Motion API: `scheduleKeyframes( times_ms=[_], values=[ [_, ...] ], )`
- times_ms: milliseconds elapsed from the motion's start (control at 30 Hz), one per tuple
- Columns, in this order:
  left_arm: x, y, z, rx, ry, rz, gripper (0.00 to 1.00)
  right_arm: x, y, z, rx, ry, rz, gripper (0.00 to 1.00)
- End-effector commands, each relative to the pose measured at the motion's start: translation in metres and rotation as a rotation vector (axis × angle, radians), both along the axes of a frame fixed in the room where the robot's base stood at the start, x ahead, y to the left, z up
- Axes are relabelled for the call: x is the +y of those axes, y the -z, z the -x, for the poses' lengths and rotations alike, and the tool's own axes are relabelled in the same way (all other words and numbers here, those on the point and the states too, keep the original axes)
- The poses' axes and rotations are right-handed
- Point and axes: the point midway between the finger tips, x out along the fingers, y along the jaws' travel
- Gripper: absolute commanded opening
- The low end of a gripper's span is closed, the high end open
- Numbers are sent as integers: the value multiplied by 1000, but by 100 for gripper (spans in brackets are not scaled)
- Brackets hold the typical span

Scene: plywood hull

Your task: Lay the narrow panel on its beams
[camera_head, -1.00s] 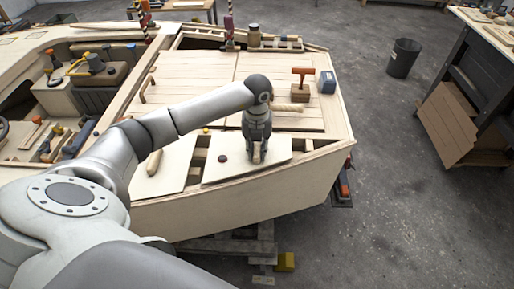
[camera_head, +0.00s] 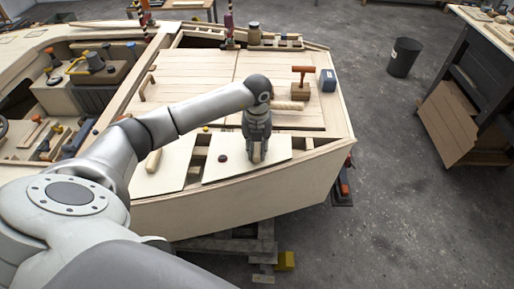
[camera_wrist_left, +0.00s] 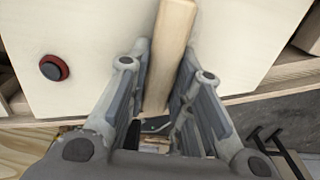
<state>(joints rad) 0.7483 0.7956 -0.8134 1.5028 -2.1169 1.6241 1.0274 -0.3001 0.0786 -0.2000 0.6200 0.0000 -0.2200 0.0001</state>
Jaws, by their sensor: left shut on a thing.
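The narrow panel (camera_head: 238,170) is a pale flat board with a wooden bar handle (camera_wrist_left: 170,40) and a dark red and black knob (camera_head: 222,158). It lies over the opening at the front of the hull deck, and looks roughly level. My left gripper (camera_head: 257,157) points down at the panel and is shut on its handle; in the wrist view the fingers (camera_wrist_left: 157,100) stand on both sides of the bar. Beams (camera_head: 197,160) show at the panel's left edge, but most are hidden beneath it. I cannot tell whether the panel touches them. My right gripper is out of view.
Another pale panel with a handle (camera_head: 153,162) lies to the left, across a gap. Behind are larger deck panels (camera_head: 195,75), a red-handled tool on a wooden block (camera_head: 301,88) and a blue-grey box (camera_head: 327,81). Open floor lies to the right.

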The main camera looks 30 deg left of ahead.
Motion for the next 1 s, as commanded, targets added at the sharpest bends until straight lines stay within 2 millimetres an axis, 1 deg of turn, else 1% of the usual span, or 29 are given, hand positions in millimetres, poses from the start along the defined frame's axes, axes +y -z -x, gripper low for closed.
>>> scheduleKeyframes(
  times_ms=[467,500,667,900,1000],
  values=[
    [0,10,0,0,0,0,0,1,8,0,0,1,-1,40],
    [0,9,0,-1,0,-1,25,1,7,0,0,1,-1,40],
    [0,9,0,0,0,0,46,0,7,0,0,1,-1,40],
    [0,10,0,0,0,0,46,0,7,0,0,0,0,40],
    [0,9,0,0,0,0,46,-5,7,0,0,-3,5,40]
  ],
)
